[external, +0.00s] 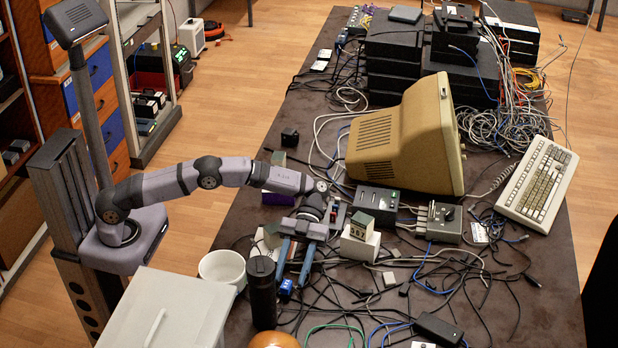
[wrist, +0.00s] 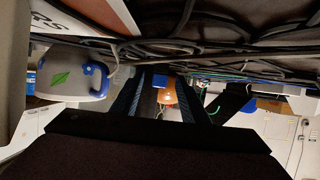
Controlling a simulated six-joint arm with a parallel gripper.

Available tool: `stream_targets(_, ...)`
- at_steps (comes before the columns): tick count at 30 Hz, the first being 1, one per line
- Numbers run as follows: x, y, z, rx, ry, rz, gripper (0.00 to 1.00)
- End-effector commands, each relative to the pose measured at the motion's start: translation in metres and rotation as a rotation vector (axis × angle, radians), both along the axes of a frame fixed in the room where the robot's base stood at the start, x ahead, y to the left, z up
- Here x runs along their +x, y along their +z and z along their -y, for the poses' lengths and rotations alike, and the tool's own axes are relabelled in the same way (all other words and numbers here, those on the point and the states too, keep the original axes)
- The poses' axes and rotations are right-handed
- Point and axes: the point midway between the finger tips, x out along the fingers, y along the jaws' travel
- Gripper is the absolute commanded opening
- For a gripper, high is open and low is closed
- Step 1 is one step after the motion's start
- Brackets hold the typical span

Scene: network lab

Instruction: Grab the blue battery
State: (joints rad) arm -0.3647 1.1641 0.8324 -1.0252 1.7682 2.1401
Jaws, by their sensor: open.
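A small blue block (external: 286,288), which looks like the blue battery, sits among cables on the table between a dark cylinder and my gripper. My gripper (external: 291,280) is open, with its two blue-grey fingers low over the table and their tips close to the block. In the wrist view a blue block (wrist: 160,81) shows in the gap between the dark fingers of my gripper (wrist: 163,88). The fingers are apart from each other. I cannot tell whether either finger touches the block.
A dark cylinder (external: 262,293), a white pot (external: 222,267) and an orange round object (external: 274,341) stand close by. A small white box (external: 360,243) is right of my gripper. Black cables (external: 345,298) cover much of the table. A beige monitor (external: 400,140) stands behind.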

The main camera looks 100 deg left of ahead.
Motion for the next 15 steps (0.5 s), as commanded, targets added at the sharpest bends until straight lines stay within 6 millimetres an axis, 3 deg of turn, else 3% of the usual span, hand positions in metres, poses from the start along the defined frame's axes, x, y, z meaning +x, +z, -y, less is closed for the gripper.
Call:
stream_targets(10,-0.003,-0.013,0.035,-0.001,-0.002,-0.002,0.41)
stream_targets(15,-0.003,-0.018,0.044,0.0,-0.001,-0.001,0.41)
